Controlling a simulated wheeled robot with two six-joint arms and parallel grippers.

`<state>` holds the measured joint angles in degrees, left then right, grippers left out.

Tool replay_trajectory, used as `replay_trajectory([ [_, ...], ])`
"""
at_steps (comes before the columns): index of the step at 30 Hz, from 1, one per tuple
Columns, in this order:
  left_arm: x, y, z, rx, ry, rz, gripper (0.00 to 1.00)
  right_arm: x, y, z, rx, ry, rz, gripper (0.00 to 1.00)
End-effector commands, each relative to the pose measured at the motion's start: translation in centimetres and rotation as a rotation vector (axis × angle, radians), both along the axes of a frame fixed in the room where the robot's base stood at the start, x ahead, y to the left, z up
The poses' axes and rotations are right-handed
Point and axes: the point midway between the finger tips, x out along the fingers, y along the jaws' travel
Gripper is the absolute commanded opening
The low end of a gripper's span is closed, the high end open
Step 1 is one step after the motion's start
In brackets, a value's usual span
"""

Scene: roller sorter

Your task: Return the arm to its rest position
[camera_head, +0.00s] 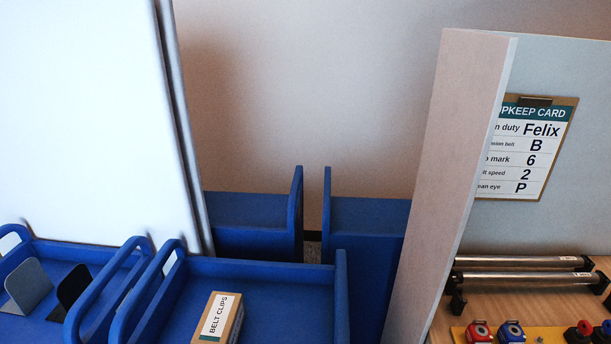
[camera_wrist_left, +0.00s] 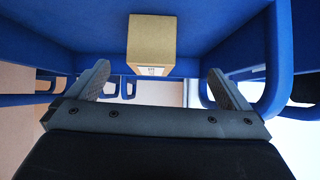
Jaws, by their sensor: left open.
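My left gripper (camera_wrist_left: 157,74) shows in the left wrist view with its two fingers spread wide apart. Nothing sits between the fingers. A cardboard box (camera_wrist_left: 151,40) is beyond the fingertips, apart from them, inside a blue tray (camera_wrist_left: 225,38). In the head view the box labelled BELT CLIPS (camera_head: 219,318) lies in a blue tray (camera_head: 262,269) at the bottom centre. Neither gripper nor arm shows in the head view.
A second blue tray (camera_head: 58,256) with grey and black dividers stands at the left. A pale upright panel (camera_head: 447,150) separates the trays from a wooden bench (camera_head: 520,258) with metal rollers (camera_head: 522,279). An upkeep card (camera_head: 526,150) hangs behind it.

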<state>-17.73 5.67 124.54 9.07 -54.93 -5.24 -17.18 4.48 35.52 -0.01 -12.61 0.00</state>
Motion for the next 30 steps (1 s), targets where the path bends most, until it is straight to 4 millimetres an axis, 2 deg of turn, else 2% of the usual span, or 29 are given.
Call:
replay_trajectory([
  [1, -2.5, 0.5, -0.6, 0.015, 0.077, 0.016, 1.00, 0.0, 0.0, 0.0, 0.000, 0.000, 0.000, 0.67],
  [6, -9.0, 1.9, -1.6, 0.056, 0.291, 0.070, 1.00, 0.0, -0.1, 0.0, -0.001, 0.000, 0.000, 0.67],
  [16, -18.6, 3.6, -1.2, 0.109, 0.578, 0.174, 1.00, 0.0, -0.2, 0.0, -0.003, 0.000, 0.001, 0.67],
  [26, -16.9, 4.3, -8.2, 0.099, 0.615, 0.173, 1.00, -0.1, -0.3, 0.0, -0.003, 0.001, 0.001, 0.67],
  [30, -16.5, 4.7, -12.4, 0.095, 0.633, 0.172, 1.00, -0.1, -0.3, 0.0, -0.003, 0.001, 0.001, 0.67],
])
